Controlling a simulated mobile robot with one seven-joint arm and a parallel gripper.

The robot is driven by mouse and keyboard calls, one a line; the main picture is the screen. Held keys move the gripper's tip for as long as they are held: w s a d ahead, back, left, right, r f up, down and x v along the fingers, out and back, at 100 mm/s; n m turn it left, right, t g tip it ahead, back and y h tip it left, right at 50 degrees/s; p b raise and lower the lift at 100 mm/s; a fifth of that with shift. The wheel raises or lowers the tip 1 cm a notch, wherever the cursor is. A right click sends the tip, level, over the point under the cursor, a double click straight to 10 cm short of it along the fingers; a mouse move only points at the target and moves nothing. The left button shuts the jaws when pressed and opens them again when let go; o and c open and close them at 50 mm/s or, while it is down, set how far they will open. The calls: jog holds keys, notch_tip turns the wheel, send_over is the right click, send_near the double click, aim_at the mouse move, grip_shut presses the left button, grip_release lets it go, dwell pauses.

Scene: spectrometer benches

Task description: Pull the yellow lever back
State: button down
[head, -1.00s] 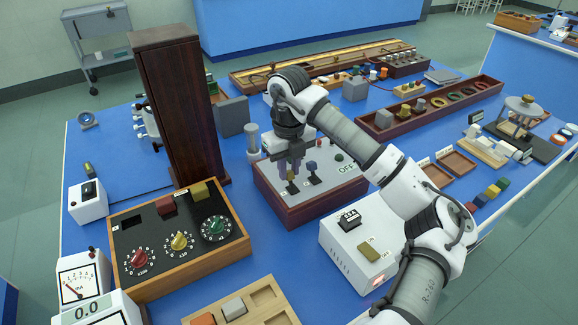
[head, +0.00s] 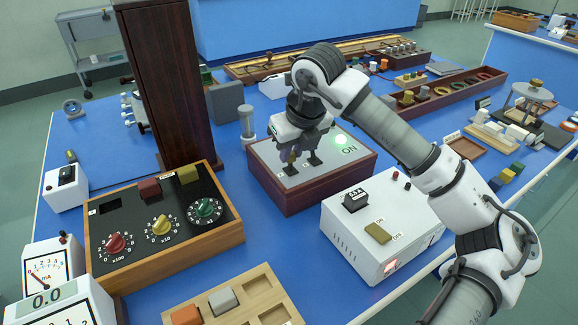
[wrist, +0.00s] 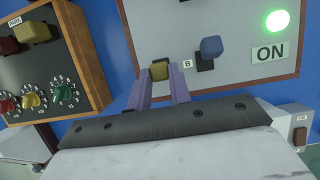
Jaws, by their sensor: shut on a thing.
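The yellow lever (wrist: 160,70) stands on the grey top of the switch box (head: 318,190). In the wrist view my gripper (wrist: 160,77) has its two purple fingers on either side of the lever, shut on it. In the head view my gripper (head: 291,157) is low over the box's left part and mostly hides the lever. A blue lever (wrist: 211,47) stands just right of it, beside the label B, apart from the fingers. A green lamp (wrist: 278,21) on the box is lit, above a label (wrist: 270,53) reading ON.
A dial box (head: 165,245) with red, yellow and green knobs stands to the left. A tall dark wooden column (head: 160,80) rises behind it. A white power box (head: 380,235) stands in front on the right. A wooden tray (head: 235,305) with blocks lies at the front.

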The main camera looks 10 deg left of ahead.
aim_at(291, 164)
jog(key=d+t+y+b, duration=0.1)
jog(key=b, duration=0.4)
jog(key=s+f+t+y+b, duration=0.1)
jog(key=t+y+b, duration=0.1)
jog(key=b, duration=0.3)
jog(key=shift+s+d+f, duration=0.25)
jog(key=shift+s+d, duration=0.05)
jog(key=shift+d, duration=0.1)
jog(key=b, duration=0.1)
jog(key=t+y+b, duration=0.1)
jog(key=b, duration=0.1)
jog(key=shift+s+d+r, duration=0.15)
jog(key=shift+s+d, duration=0.05)
jog(key=shift+s, duration=0.1)
jog(key=c, duration=1.3)
grip_release()
jog(key=shift+d+r, duration=0.1)
jog(key=shift+r, duration=0.05)
jog(key=v, duration=1.3)
jog(key=shift+s+d+r+p, duration=0.1)
jog(key=shift+s+d+p, duration=0.15)
jog(key=shift+s+p, duration=0.1)
